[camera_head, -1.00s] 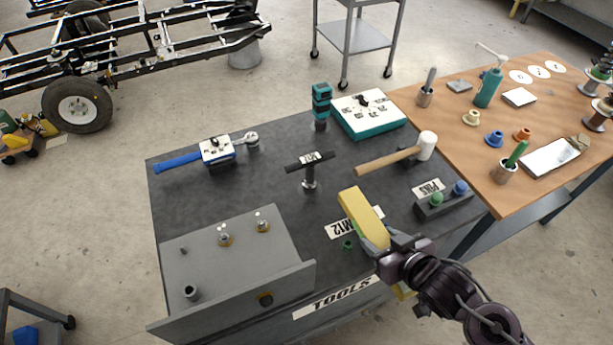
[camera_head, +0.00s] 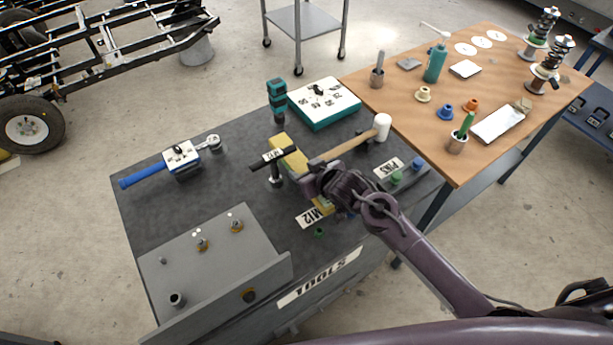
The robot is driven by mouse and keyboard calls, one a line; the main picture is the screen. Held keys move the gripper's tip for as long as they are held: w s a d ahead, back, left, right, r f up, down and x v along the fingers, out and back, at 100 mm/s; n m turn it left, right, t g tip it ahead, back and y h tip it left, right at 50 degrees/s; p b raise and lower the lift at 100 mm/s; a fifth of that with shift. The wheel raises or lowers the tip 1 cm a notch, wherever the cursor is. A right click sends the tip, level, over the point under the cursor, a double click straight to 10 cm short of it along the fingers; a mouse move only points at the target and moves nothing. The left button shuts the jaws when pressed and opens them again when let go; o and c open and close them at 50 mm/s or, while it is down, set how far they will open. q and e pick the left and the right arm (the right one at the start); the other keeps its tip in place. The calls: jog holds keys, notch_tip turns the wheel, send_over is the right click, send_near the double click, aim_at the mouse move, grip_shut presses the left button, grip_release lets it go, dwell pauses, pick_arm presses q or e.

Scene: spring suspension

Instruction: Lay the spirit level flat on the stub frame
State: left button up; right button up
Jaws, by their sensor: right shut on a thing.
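The yellow spirit level (camera_head: 293,160) is held by my right gripper (camera_head: 314,184), which is shut on it. The level hangs over the middle of the dark tool bench, slanting from far left to near right. The T-handle tool overlaps its left side in the picture. The gripper and wrist hide part of it, and its near end shows below the gripper. The stub frame (camera_head: 215,265) is the grey plate with a raised front wall at the bench's near left, left of and nearer than the level. Studs with brass-coloured bases stand on it. My left gripper is not in view.
The black T-handle tool (camera_head: 274,170) stands close beside the level. A mallet (camera_head: 350,145) lies right of it. A torque wrench with blue handle (camera_head: 150,173), a teal driver (camera_head: 278,100) and a teal case (camera_head: 325,103) are farther back. The bench between T-handle and stub frame is mostly clear.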

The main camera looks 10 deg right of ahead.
notch_tip(320, 180, down, 3)
jog(key=shift+s+r, duration=0.1)
jog(key=shift+r, duration=0.05)
jog(key=shift+f, duration=0.25)
jog(key=shift+f, duration=0.2)
jog(key=o, duration=1.3)
